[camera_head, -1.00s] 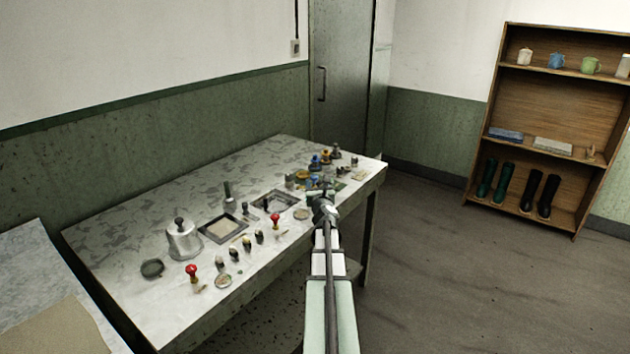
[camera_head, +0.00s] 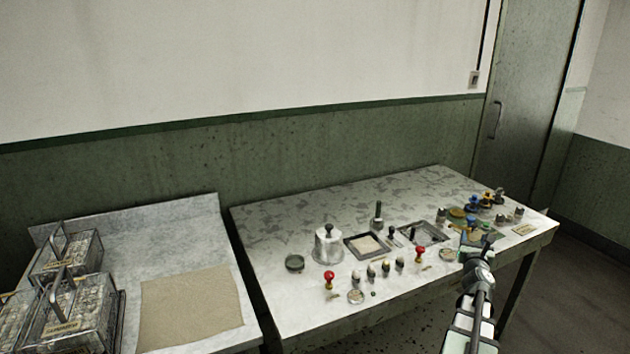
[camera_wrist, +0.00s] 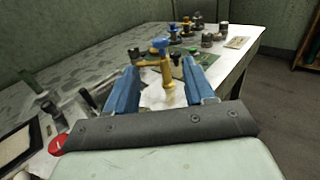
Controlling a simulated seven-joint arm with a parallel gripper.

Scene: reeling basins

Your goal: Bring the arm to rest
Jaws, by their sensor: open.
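My gripper (camera_head: 477,229) is over the right part of the speckled worktable (camera_head: 300,306), at the lower right of the head view. In the wrist view its two blue fingers stand apart, so my gripper (camera_wrist: 159,64) is open. A yellow-stemmed piece with a blue top (camera_wrist: 168,74) shows upright in the gap between the fingers. I see nothing gripped, and I cannot tell how far beyond the fingertips that piece stands. My arm reaches up from the bottom edge of the head view.
Red-topped stamps (camera_head: 329,279), a metal canister (camera_head: 328,246), a dark-framed tray (camera_head: 367,246) and several small knobs stand on the worktable. Blue and yellow pieces (camera_head: 487,199) cluster at its right end. A left table holds wire baskets (camera_head: 73,317) and a tan mat (camera_head: 191,308).

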